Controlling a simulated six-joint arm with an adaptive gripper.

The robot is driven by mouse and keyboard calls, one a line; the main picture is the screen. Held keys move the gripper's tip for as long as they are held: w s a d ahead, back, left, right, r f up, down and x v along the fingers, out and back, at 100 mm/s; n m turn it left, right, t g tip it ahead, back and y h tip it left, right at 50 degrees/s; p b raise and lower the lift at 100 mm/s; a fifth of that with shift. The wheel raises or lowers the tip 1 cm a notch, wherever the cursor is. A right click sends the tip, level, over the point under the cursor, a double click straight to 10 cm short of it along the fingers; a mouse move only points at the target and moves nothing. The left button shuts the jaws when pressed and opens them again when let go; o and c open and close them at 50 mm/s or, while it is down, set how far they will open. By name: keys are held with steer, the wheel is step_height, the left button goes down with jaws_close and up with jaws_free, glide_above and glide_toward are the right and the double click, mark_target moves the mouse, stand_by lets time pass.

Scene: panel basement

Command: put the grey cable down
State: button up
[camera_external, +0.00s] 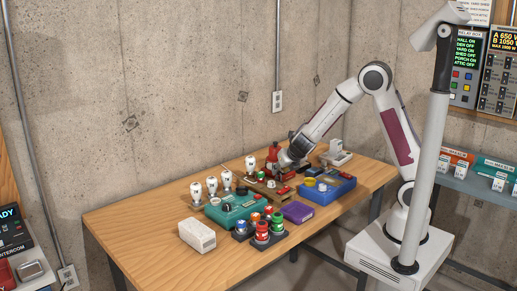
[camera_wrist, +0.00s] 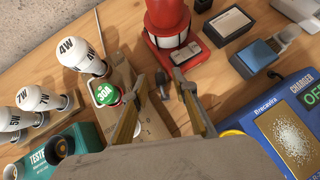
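I cannot clearly make out a grey cable in either view. In the wrist view a small dark grey piece (camera_wrist: 162,83) shows between my fingers, low over the table; I cannot tell whether it is part of a cable. My gripper (camera_wrist: 160,78) has its two fingers apart, with bare wood visible between them, and nothing is visibly clamped. In the external view my gripper (camera_external: 285,162) is low over the back middle of the table (camera_external: 137,218), beside the red device (camera_external: 272,158). Its fingertips are too small to read there.
A brown block with a green-topped 30A fuse (camera_wrist: 106,94) and a 4W bulb (camera_wrist: 80,55) lie left of my fingers. The red device (camera_wrist: 167,20) stands ahead. A blue charger (camera_wrist: 262,125) is at right. A teal tester (camera_external: 232,208) and white box (camera_external: 197,234) stand further left.

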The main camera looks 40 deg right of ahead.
steer(key=v, duration=0.9)
steer(key=shift+s+r, duration=0.2)
steer(key=shift+r, duration=0.05)
stand_by(0.7)
steer(key=s+d+r+m+g, duration=0.2)
steer(key=s+d+r+m, duration=0.4)
steer(key=s+d+m, duration=0.75)
steer(key=s+a+r+m+y, duration=0.1)
steer(key=s+a+m+y, duration=0.2)
steer(key=s+m, duration=0.9)
steer(key=a+m, duration=0.1)
steer(key=m, duration=0.5)
steer(key=shift+s+a+r+g, duration=0.2)
steer(key=shift+s+r+g, duration=0.15)
steer(key=shift+s+g, duration=0.05)
steer(key=shift+o, duration=0.6)
